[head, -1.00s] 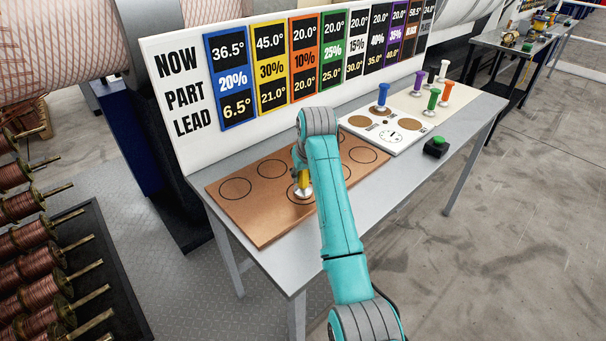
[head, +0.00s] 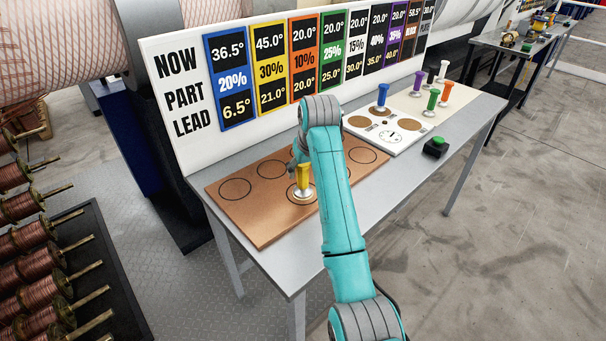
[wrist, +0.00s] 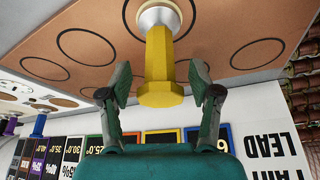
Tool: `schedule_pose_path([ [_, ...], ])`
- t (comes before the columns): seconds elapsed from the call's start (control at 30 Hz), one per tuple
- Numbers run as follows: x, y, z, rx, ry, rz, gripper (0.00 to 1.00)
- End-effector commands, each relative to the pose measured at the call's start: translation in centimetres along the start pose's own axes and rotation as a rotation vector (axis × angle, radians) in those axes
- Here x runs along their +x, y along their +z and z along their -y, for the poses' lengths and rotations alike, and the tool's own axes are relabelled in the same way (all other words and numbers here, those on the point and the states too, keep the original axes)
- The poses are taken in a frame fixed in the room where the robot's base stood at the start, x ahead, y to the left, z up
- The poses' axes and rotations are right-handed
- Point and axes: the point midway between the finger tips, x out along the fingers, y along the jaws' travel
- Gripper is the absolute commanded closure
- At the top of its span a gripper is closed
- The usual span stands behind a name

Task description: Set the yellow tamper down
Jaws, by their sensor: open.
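The yellow tamper (head: 303,180) stands upright on the brown board (head: 262,225), its pale metal foot within a drawn circle near the front edge. It also shows in the wrist view (wrist: 160,65), with its foot on the board and its handle end toward me. My gripper (wrist: 158,90) is open, with a finger on each side of the handle end and clear gaps to both. In the head view my arm hides most of the gripper, which is just behind the tamper.
Other drawn circles on the board are empty. A white panel with a dial (head: 390,136) and a blue tamper (head: 382,95) lies to the right. Purple, green, white and orange tampers stand beyond it. A sign board (head: 185,95) rises behind.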

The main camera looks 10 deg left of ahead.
Motion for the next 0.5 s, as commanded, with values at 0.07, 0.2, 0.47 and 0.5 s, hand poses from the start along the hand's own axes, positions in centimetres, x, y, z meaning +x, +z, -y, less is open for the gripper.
schedule_pose_path([
  [0.07, -1.8, -0.1, 0.0, 0.0, 0.001, -0.005, 0.37],
  [0.2, -4.6, -0.1, 0.0, 0.0, 0.001, -0.003, 0.37],
  [0.47, -8.0, 0.0, 0.0, 0.0, 0.0, -0.001, 0.37],
  [0.5, -8.2, 0.0, 0.0, 0.0, 0.0, 0.0, 0.37],
])
